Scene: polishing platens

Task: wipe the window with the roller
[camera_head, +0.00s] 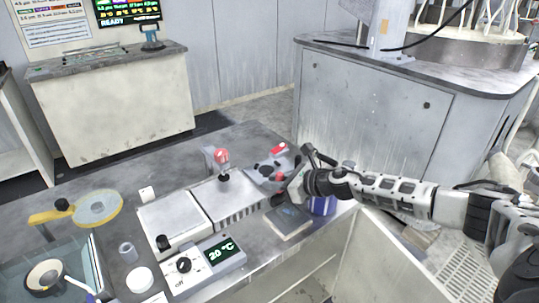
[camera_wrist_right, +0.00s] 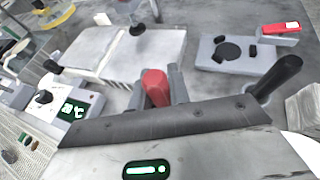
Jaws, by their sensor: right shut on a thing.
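My right gripper (camera_head: 291,189) reaches in from the right over the front of the bench. In the right wrist view its two grey fingertips (camera_wrist_right: 158,88) are closed on a red piece (camera_wrist_right: 155,86). I cannot tell whether this piece is part of the roller; the rest of it is hidden behind the gripper. A pane of clear glass (camera_head: 90,262) stands at the lower left of the head view, apart from my right gripper; I cannot tell if it is the window. My left gripper is not in view.
A white two-part box (camera_head: 172,222) and a controller (camera_head: 205,268) reading 20 °C stand mid-bench. A dark slab (camera_head: 288,221) lies below my right gripper. A grey device (camera_wrist_right: 232,55) stands beyond it.

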